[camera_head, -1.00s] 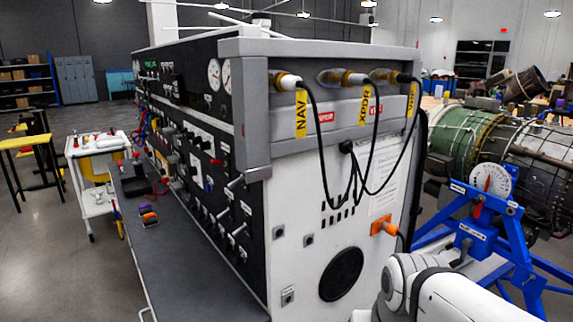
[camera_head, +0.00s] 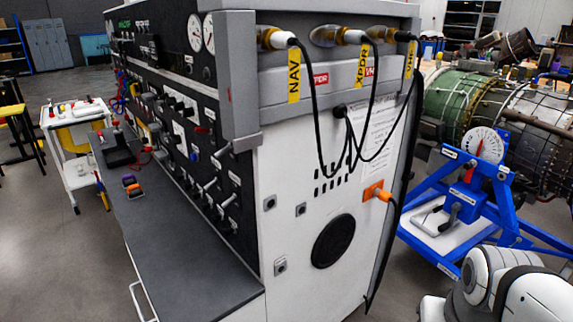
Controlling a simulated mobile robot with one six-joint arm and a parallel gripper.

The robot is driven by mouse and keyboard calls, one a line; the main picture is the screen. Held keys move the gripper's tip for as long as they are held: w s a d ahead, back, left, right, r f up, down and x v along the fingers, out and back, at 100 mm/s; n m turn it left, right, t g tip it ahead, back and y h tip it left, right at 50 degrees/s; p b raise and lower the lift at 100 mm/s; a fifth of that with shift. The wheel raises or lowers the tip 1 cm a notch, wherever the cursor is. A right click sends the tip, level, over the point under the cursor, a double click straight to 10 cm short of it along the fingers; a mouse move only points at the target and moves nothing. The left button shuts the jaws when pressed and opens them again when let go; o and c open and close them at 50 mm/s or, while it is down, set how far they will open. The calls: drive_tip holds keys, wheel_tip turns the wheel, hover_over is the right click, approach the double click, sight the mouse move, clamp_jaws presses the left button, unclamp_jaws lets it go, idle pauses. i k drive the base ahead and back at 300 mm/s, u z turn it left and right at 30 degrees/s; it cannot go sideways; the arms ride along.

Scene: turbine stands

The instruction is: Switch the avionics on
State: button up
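A large avionics test console (camera_head: 300,225) fills the middle of the view, its white end panel facing me. Its black front panel (camera_head: 190,135) runs away to the left with knobs, toggle switches, lever handles and round gauges (camera_head: 201,33). I cannot tell which switch is the avionics one; labels there are too small to read. Yellow tags marked NAV (camera_head: 293,77) and XPDR (camera_head: 361,68) hang by cable plugs on the end panel. My white arm shows at the lower right, apart from the console. My gripper is not in view.
A grey work shelf (camera_head: 180,245) juts out below the front panel. A white cart (camera_head: 75,150) stands at the left. A blue stand (camera_head: 470,200) with a dial and a turbine engine (camera_head: 465,105) are at the right. Floor is clear at the lower left.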

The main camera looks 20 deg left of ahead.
sight(217, 155)
drive_tip(key=z, duration=2.05)
drive_tip(key=k, duration=2.75)
drive_tip(key=u, duration=2.35)
drive_tip(key=i, duration=1)
